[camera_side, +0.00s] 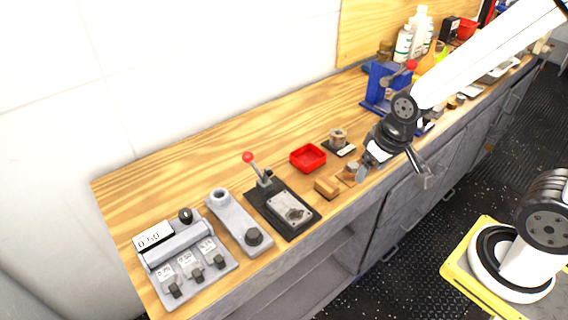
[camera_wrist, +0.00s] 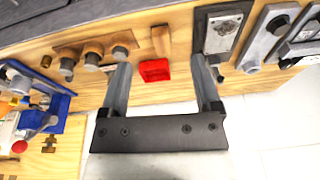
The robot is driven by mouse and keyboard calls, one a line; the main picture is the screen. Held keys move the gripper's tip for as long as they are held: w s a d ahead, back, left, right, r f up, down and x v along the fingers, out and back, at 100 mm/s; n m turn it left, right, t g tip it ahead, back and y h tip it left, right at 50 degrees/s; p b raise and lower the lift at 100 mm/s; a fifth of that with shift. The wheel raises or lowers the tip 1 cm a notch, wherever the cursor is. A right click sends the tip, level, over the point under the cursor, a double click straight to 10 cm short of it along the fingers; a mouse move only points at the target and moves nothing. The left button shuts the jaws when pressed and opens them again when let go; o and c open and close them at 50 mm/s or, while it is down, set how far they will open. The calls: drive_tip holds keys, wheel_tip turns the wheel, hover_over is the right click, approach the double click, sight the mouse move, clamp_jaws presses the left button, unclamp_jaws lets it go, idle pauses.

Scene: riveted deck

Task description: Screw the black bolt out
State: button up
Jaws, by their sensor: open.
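A black round-headed bolt (camera_side: 253,236) stands in the front end of a long grey block (camera_side: 236,222) on the wooden bench. The block's far end carries a pale ring (camera_side: 219,197). The wrist view shows the bolt (camera_wrist: 278,24) at the upper right, on the same block (camera_wrist: 262,42). My gripper (camera_side: 394,172) is at the bench's front edge, well to the right of the bolt. Its fingers are spread and nothing is between them. In the wrist view my gripper (camera_wrist: 161,62) has the bolt outside its right finger.
A black plate with a red-knobbed lever (camera_side: 248,157) lies between the block and my gripper. A red tray (camera_side: 308,157), wooden block (camera_side: 326,187) and small cylinders stand nearby. A blue press (camera_side: 388,86) stands behind.

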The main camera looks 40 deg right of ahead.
drive_tip(key=w+a+f+m+g, duration=0.1)
drive_tip(key=w+a+f+m, duration=0.1)
drive_tip(key=w+a+m, duration=0.7)
drive_tip(key=m+g, duration=0.2)
drive_tip(key=m, duration=0.9)
approach(253, 233)
drive_tip(key=shift+s+d+f, duration=0.1)
drive_tip(key=shift+d+f, duration=0.4)
drive_tip(key=shift+a+f, duration=0.15)
drive_tip(key=shift+a, duration=0.3)
drive_tip(key=shift+f, duration=0.15)
drive_tip(key=shift+f, duration=3.75)
clamp_jaws()
